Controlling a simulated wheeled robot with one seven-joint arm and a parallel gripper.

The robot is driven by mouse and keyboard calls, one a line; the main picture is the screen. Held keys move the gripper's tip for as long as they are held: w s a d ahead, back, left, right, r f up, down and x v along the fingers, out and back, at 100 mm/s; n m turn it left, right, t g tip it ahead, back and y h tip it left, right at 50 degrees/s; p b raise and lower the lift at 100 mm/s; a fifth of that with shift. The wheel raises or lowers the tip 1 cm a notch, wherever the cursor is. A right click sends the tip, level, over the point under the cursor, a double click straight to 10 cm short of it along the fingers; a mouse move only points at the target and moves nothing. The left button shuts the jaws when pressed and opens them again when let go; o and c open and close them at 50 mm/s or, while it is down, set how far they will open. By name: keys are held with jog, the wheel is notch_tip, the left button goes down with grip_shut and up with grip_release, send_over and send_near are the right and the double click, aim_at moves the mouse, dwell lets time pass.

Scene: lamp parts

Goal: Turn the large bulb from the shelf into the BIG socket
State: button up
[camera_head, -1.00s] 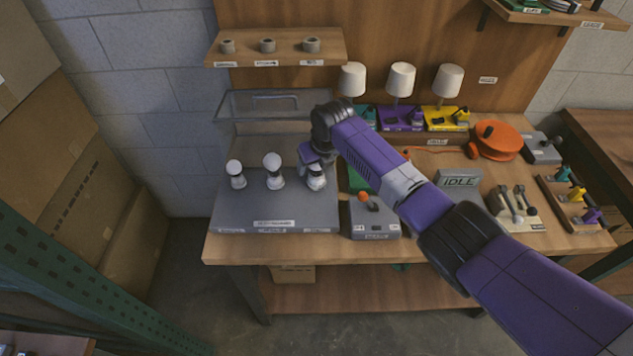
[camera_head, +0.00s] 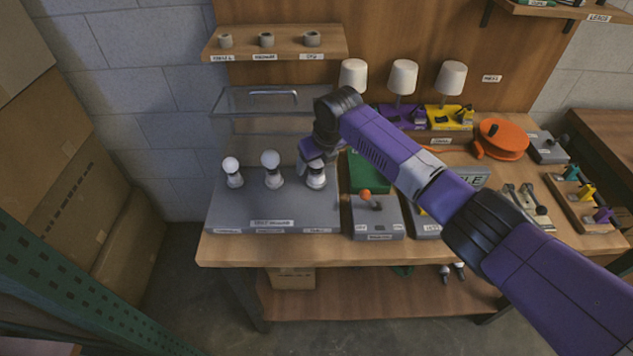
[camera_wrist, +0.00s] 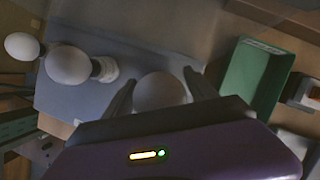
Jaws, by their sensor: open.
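Three white bulbs stand upright in sockets on a grey board (camera_head: 225,208) on the bench: a left bulb (camera_head: 231,166), a middle bulb (camera_head: 271,161) and a right bulb (camera_head: 316,181). My gripper (camera_head: 315,167) is over the right bulb and hides its top. In the wrist view its open fingers (camera_wrist: 160,86) stand either side of this bulb's round globe (camera_wrist: 160,92); I cannot tell whether they touch it. Two small bulbs (camera_head: 445,272) lie on the lower shelf (camera_head: 375,298). The socket labels are too small to read, so I cannot tell which is BIG.
A clear lidded case (camera_head: 260,99) stands behind the board. A green bin (camera_head: 366,172) and a grey box with an orange knob (camera_head: 377,219) are to its right. Three rings stand on the upper shelf (camera_head: 280,52). Lamps and an orange reel (camera_head: 503,139) are farther right.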

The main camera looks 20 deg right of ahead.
jog(key=shift+f+b, duration=0.2)
jog(key=shift+b, duration=0.2)
jog(key=shift+r+n+b, duration=0.1)
jog(key=shift+n+b, duration=0.2)
jog(key=shift+b, duration=1)
jog(key=shift+s+b, duration=0.1)
jog(key=shift+b, duration=1.15)
jog(key=c, duration=1)
jog(key=shift+m+h+p, duration=0.5)
jog(key=shift+m+p, duration=0.75)
jog(key=shift+m, duration=0.25)
jog(key=shift+d+m+h+p, duration=0.1)
jog(key=shift+m+h+p, duration=0.35)
jog(key=shift+m, duration=0.65)
jog(key=shift+d+m, duration=0.15)
jog(key=shift+m, duration=0.45)
jog(key=shift+h+p, duration=0.25)
jog(key=shift+p, duration=0.1)
